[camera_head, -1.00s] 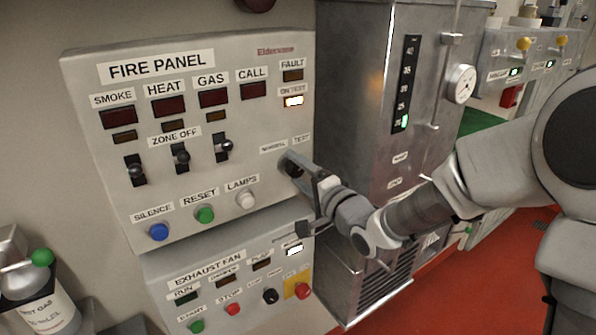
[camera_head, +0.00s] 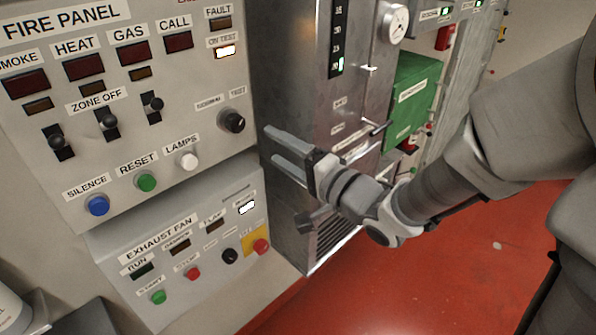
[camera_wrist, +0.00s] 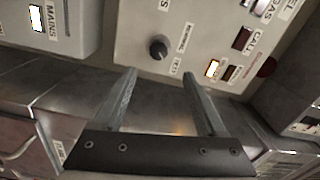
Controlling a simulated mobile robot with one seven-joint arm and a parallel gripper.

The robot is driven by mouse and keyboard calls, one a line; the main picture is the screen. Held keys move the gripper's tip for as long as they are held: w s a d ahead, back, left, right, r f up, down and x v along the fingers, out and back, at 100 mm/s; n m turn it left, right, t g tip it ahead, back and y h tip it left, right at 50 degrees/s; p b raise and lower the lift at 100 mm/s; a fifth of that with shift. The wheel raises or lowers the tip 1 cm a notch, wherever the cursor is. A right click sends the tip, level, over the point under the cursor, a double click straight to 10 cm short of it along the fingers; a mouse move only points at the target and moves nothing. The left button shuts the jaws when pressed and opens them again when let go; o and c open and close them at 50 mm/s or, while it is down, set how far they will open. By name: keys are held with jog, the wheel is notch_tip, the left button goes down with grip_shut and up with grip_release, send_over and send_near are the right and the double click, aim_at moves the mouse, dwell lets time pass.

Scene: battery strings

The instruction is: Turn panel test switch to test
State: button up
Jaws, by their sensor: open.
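The panel test switch is a black rotary knob (camera_head: 232,121) at the lower right of the grey fire panel (camera_head: 200,165), below small NORMAL and TEST labels. Its pointer seems turned toward the TEST side, but it is small. The ON TEST lamp (camera_head: 225,52) is lit white. My gripper (camera_head: 271,145) is open and empty, to the right of and slightly below the knob, apart from it. In the wrist view the knob (camera_wrist: 158,48) shows whole beyond the gap between my open fingertips (camera_wrist: 160,73), touching neither.
Zone-off toggles (camera_head: 108,122) and blue, green and white buttons (camera_head: 147,182) are left of the knob. The exhaust fan panel (camera_head: 125,285) is below. A metal cabinet (camera_head: 290,80) stands close behind my gripper. Red floor (camera_head: 440,270) lies open at the right.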

jog(key=shift+b+v, duration=2.3)
jog(key=shift+b, duration=0.45)
